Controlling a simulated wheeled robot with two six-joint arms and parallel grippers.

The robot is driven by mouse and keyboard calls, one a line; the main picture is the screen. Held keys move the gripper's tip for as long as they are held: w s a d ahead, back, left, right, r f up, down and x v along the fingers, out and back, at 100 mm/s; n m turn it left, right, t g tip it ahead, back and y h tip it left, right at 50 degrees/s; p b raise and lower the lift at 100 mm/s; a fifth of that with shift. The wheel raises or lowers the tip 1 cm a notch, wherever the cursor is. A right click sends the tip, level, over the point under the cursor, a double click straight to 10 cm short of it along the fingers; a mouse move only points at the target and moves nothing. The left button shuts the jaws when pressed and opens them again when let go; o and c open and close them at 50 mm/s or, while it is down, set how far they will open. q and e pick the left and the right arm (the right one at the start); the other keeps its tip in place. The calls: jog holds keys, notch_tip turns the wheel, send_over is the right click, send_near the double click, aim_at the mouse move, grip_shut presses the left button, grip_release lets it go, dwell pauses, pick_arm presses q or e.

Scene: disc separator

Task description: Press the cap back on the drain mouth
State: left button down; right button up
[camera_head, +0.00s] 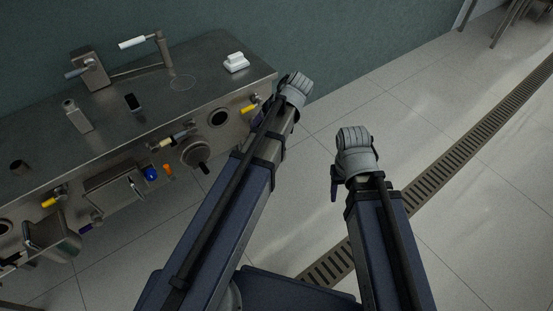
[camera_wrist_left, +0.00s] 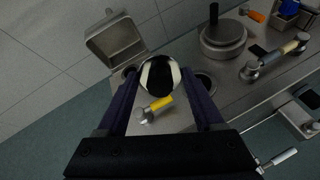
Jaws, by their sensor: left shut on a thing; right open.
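My left gripper (camera_wrist_left: 160,85) is shut on a round black-and-white cap (camera_wrist_left: 160,76) in the left wrist view. In the head view the same gripper (camera_head: 295,88) is at the right end of the steel machine, its fingertips and the cap hidden. A round dark opening (camera_head: 218,118) shows in the machine's front; in the left wrist view the opening (camera_wrist_left: 205,82) lies just right of the cap, partly behind a finger. I cannot tell whether this is the drain mouth, or whether the cap touches the machine. My right gripper (camera_head: 336,182) is open and empty, clear of the machine.
A yellow-handled tap (camera_head: 250,108) sits close to my left gripper. The floor right of the machine is open, with a drain grate (camera_head: 450,170).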

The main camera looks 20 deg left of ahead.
pick_arm(q)
jog(key=w+d+f+m+t+y+b, duration=0.1)
jog(key=f+t+y+b, duration=0.3)
jog(key=b, duration=1.3)
jog(key=w+d+f+m+t+y+b, duration=0.1)
jog(key=w+f+m+t+y+b, duration=0.3)
jog(key=f+b, duration=0.9)
jog(key=t+b, duration=0.1)
jog(key=b, duration=0.3)
jog(key=shift+w+d+t+y, duration=0.25)
jog(key=shift+w+t+y, duration=0.05)
jog(key=shift+t, duration=0.1)
jog(key=shift+f, duration=0.1)
jog(key=shift+x, duration=2.75)
jog(key=shift+x, duration=1.2)
grip_release()
